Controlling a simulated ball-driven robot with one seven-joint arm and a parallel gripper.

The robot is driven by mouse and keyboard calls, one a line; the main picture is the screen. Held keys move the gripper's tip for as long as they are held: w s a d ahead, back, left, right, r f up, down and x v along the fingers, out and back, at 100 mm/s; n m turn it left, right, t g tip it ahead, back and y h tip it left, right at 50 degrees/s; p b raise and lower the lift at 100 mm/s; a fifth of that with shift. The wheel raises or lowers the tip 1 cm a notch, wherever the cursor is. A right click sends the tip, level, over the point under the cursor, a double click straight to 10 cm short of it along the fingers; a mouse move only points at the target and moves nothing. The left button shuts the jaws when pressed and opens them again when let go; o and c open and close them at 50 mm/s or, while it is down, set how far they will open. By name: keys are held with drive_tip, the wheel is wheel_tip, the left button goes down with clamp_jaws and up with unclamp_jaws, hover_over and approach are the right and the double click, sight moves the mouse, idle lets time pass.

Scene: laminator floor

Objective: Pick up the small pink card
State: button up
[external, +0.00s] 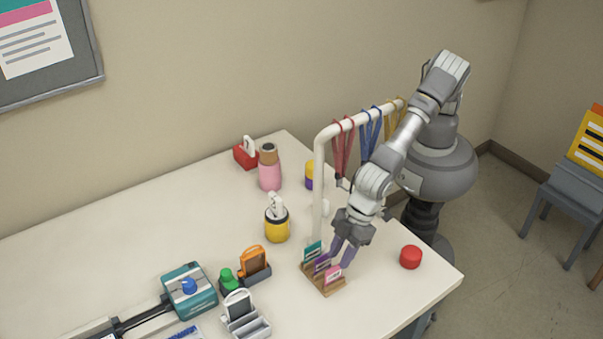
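The small pink card (333,276) stands upright in the front slot of a brown wooden holder (324,289) near the table's right side. A purple card (322,263) and a teal card (312,251) stand behind it in the same holder. My gripper (340,260) points down at the holder with its two purple-grey fingers apart. The fingertips are close to the pink and purple cards. I cannot tell from this view whether they touch either card. Nothing is visibly held.
A white rack (319,185) with red, blue and yellow lanyards stands behind the holder, close to my arm. A red round object (410,257) lies to the right. A yellow cup (277,225), an orange item (254,262) and a grey tray (245,320) are to the left.

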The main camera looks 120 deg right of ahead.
sight(334, 271)
drive_tip(key=b+x, duration=0.2)
drive_tip(key=x, duration=0.4)
drive_tip(key=shift+a, duration=0.15)
drive_tip(key=shift+r, duration=0.15)
clamp_jaws()
